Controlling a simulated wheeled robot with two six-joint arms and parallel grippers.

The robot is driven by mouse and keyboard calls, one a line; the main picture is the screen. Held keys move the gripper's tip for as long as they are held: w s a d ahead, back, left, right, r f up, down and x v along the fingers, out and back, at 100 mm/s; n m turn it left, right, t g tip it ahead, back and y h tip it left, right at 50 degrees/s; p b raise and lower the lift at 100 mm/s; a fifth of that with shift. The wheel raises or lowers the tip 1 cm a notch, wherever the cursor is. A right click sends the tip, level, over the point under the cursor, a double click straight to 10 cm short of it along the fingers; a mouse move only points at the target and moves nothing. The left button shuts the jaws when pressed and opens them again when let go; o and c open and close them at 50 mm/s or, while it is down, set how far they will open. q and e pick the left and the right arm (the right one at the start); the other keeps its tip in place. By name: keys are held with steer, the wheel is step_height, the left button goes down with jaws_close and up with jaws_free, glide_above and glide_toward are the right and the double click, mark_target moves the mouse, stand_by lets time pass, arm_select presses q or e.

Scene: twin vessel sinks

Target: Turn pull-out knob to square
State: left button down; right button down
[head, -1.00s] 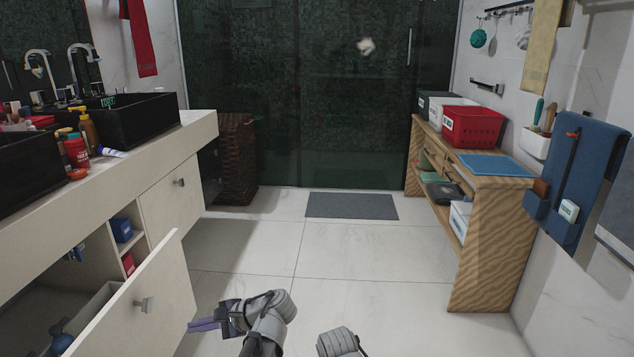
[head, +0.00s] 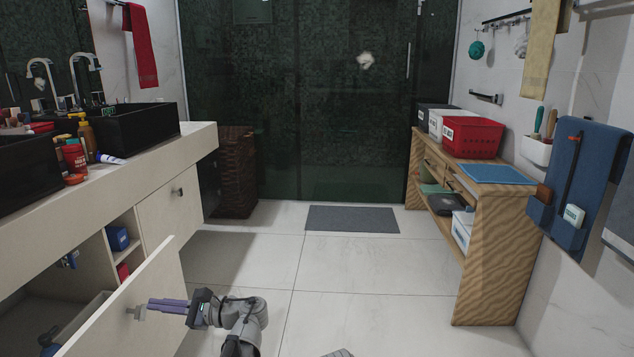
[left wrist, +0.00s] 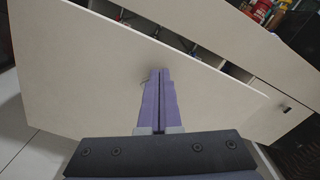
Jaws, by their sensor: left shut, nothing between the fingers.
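The pull-out's pale front panel (head: 110,325) stands out from the counter at the lower left, with a small metal knob (head: 136,312) on its face. My left gripper (head: 150,306) has long purple fingers, shut and empty, with their tips right at the knob. I cannot tell whether they touch it. In the left wrist view the closed fingertips (left wrist: 160,72) point at the panel (left wrist: 85,60). The knob (left wrist: 144,84) is mostly hidden behind the fingers there, so its angle is unclear. My right gripper is out of view.
A closed cabinet door with a knob (head: 179,192) and an open shelf with a blue box (head: 118,238) lie beyond the panel. The counter (head: 150,160) carries black basins. A wooden shelf unit (head: 495,240) stands at right. The floor between is clear, with a grey mat (head: 352,218).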

mark_target(141, 315)
arm_select(q)
steer(key=shift+w+a, duration=0.15)
steer(key=shift+a, duration=1.7)
steer(key=shift+f+b, duration=0.4)
steer(key=shift+s+f, duration=0.25)
steer(key=shift+s, duration=0.25)
steer(key=shift+s+f+b, duration=0.2)
steer(key=shift+s+b, duration=0.05)
steer(key=shift+b, duration=0.2)
steer(key=shift+f, duration=0.1)
steer(key=shift+s+a, duration=0.1)
steer(key=shift+s, duration=0.1)
steer(key=shift+s+r, duration=0.2)
steer(key=shift+r, duration=0.1)
steer(key=d, duration=0.6)
steer(key=shift+s, duration=0.25)
